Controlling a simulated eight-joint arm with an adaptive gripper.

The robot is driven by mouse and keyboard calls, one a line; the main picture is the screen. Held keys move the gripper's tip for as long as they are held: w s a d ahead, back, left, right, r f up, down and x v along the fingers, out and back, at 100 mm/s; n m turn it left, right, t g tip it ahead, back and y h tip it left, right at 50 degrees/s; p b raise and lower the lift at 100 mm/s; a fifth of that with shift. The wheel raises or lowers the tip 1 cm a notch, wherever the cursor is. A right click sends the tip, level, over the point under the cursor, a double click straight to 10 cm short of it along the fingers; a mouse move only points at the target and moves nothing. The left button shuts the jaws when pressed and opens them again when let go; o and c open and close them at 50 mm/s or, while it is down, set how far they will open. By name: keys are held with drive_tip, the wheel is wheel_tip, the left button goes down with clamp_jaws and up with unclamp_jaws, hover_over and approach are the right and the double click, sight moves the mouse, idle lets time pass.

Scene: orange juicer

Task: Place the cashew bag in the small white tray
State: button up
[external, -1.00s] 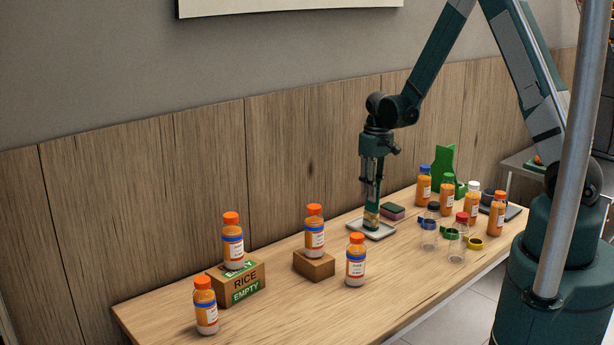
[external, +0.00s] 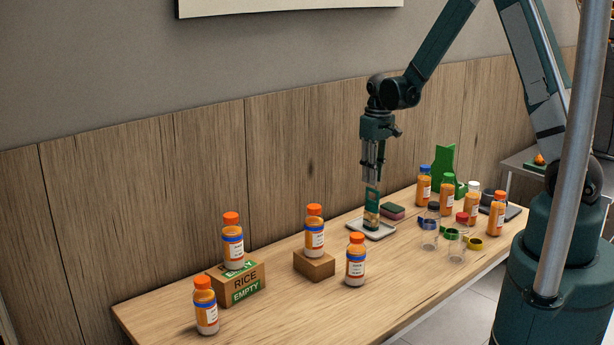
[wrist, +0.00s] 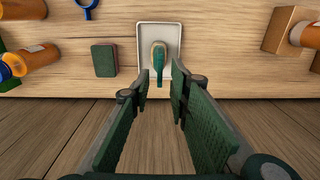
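The green cashew bag (external: 371,207) stands upright in the small white tray (external: 388,232). In the wrist view the bag (wrist: 159,66) is near the middle of the tray (wrist: 173,30), seen end-on. My gripper (external: 372,181) is just above the bag in the external view, pointing down. In the wrist view the gripper's fingers (wrist: 160,84) are apart with nothing held between them. The bag lies beyond the fingertips.
A green and pink sponge (external: 393,211) lies beside the tray. Several juice bottles (external: 447,196) and clear jars (external: 429,228) stand to the right. To the left are orange-capped bottles (external: 355,260) and a rice box (external: 238,284).

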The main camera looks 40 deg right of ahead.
wheel_tip(320, 180, up, 6)
drive_tip(key=shift+r, duration=0.25)
drive_tip(key=shift+d, duration=0.1)
idle(0.4)
drive_tip(key=shift+r, duration=0.1)
drive_tip(key=s+a+r+t, duration=0.2)
drive_tip(key=s+a+r, duration=0.1)
drive_tip(key=s+r, duration=0.4)
drive_tip(key=s+a+r+t, duration=0.1)
drive_tip(key=s+a+r, duration=0.2)
drive_tip(key=s+r, duration=0.5)
drive_tip(key=s+a+r+t, duration=0.2)
drive_tip(key=s+r, duration=0.1)
drive_tip(key=s, duration=0.4)
drive_tip(key=s+a+r+t, duration=0.2)
drive_tip(key=s+r, duration=0.1)
drive_tip(key=s, duration=0.4)
drive_tip(key=shift+a+r, duration=0.15)
drive_tip(key=shift+r, duration=0.05)
